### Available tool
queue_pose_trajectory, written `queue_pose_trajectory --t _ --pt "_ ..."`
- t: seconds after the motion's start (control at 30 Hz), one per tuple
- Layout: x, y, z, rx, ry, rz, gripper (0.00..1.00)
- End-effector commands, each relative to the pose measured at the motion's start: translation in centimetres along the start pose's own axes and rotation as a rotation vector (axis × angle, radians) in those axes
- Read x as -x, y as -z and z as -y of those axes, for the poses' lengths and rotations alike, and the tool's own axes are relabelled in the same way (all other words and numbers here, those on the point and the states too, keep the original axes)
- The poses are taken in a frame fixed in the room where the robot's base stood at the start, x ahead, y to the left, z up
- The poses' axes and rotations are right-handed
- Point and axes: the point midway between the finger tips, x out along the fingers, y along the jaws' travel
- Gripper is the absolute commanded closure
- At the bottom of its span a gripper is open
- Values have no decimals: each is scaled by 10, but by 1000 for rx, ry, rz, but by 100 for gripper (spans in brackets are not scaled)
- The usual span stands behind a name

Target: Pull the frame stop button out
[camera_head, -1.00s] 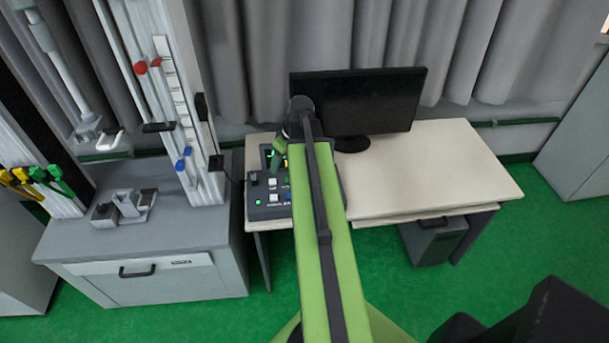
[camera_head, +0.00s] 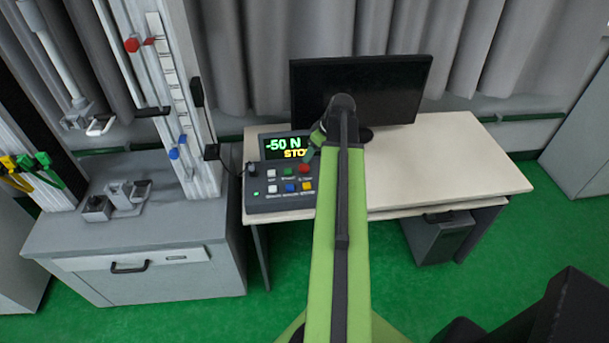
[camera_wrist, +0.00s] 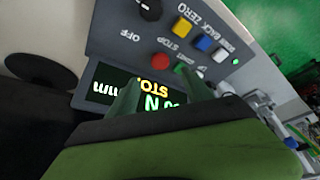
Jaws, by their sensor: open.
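A control box (camera_head: 268,203) stands on the left of the desk, its lit display (camera_head: 285,148) reading "-50 N" and "STO", the rest hidden by my arm. A red button (camera_head: 305,168) sits on the box below the display; it also shows in the wrist view (camera_wrist: 160,60), near a "STOP" label. Another red button (camera_head: 131,45) sits high on the white tower column at left. I cannot tell whether either is pressed. My gripper (camera_wrist: 160,82) is open and empty, its green fingers over the display, pointing toward the box's red button and apart from it.
A black monitor (camera_head: 375,90) stands behind my arm on the pale desk (camera_head: 450,170). Several coloured buttons and a black knob (camera_wrist: 149,9) surround the red button on the box. The grey tower cabinet (camera_head: 140,225) stands left. The desk's right side is clear.

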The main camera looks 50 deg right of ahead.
Motion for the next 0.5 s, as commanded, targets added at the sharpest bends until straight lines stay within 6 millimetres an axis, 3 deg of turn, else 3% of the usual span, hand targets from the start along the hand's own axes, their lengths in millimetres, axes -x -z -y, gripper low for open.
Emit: queue_pose_trajectory --t 0.03,0.3,0.5 --pt "-22 -4 -1 1 0 0 41" --pt "-80 -4 -1 0 0 0 41" --pt "-97 -2 -1 -2 0 0 41"
